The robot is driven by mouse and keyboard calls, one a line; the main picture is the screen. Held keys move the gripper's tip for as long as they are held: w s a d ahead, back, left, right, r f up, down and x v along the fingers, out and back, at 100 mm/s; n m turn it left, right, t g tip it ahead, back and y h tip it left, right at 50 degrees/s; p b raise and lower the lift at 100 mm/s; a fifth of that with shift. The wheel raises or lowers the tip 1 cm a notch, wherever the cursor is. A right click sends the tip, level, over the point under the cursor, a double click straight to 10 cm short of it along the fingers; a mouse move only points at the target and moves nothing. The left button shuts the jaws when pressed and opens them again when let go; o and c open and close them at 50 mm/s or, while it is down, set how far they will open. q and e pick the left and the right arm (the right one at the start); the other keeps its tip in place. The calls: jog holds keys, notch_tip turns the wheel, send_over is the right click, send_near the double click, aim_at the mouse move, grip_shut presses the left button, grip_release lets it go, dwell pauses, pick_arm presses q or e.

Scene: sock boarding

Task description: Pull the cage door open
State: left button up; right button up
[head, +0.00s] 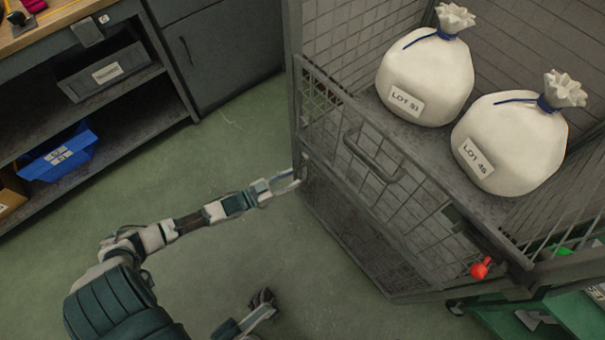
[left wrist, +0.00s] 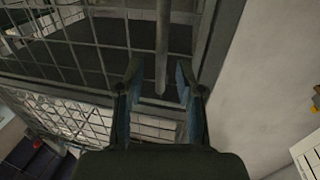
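The cage door (head: 400,205) is a grey mesh panel across the front of the cage, with a bar handle (head: 372,158) near its upper left. A red knob (head: 480,268) sits at its right end. My left gripper (head: 287,182) is at the cage's left post, low and left of the handle. In the left wrist view my left gripper (left wrist: 158,90) is open, with a grey bar (left wrist: 162,45) showing between its fingers; whether they touch it I cannot tell. My right gripper (head: 263,302) is low in the head view, apart from the cage, its finger opening unclear.
Two white sacks, LOT 51 (head: 425,80) and LOT 45 (head: 510,145), stand on the cage's shelf. A workbench with a blue bin (head: 68,152) is at left. A grey cabinet (head: 222,50) stands behind. Green floor (head: 225,150) is clear left of the cage.

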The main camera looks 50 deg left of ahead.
pick_arm(q)
jog(key=shift+b+x, duration=0.3)
jog(key=shift+x, duration=1)
jog(key=shift+a, duration=0.1)
grip_shut()
